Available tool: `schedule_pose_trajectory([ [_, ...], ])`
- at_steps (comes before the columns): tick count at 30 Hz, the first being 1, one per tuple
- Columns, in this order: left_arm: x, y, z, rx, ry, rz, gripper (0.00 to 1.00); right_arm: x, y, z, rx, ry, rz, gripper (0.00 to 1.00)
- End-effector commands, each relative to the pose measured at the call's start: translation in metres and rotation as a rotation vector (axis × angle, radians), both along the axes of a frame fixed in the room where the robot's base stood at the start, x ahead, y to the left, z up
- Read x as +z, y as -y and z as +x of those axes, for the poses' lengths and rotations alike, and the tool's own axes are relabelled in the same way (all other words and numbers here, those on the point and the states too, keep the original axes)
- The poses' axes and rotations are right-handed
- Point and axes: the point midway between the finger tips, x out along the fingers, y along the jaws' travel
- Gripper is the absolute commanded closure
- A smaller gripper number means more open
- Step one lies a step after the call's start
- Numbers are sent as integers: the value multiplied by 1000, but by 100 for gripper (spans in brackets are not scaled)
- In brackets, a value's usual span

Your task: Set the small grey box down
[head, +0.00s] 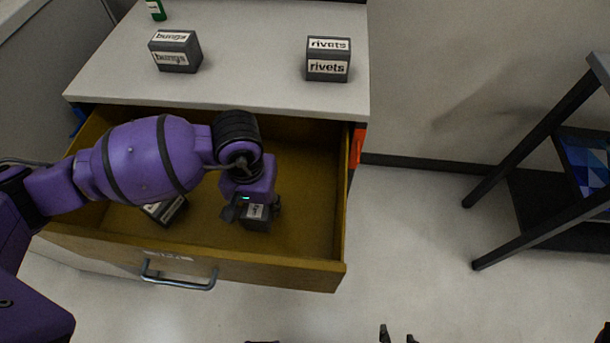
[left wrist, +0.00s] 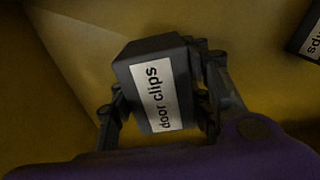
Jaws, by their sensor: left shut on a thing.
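In the left wrist view the left gripper (left wrist: 158,100) shows both fingers against the box. I cannot tell whether the box touches the drawer floor. Dark tips at the bottom edge of the head view may be my right gripper (head: 397,337); the rest is cut off.
Another dark labelled box (head: 165,208) lies in the drawer to the left, partly hidden by my arm; a box corner shows in the left wrist view (left wrist: 308,38). A "bungs" box (head: 176,52), a "rivets" box (head: 328,60) and a green item (head: 156,10) stand on the cabinet top (head: 250,60).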

Motion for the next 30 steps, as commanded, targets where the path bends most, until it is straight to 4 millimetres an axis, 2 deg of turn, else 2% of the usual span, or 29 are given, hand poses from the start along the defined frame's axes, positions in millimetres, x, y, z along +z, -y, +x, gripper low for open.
schedule_pose_trajectory([
  [9, -37, -1, -2, 2, -3, 1, 86, 0, 1, -2, 0, -4, -2, 60],
  [20, -43, -1, -1, 0, -3, 1, 86, -3, -1, 4, 4, 6, 0, 60],
  [21, -41, -1, -2, 1, -3, 1, 50, -1, -1, 6, 5, 10, 1, 60],
  [24, -41, -1, -1, 1, -3, 1, 37, 0, -1, 8, 5, 14, 1, 60],
  [30, -41, -1, -1, 1, -3, 1, 36, 0, -1, 8, 5, 13, 1, 60],
])
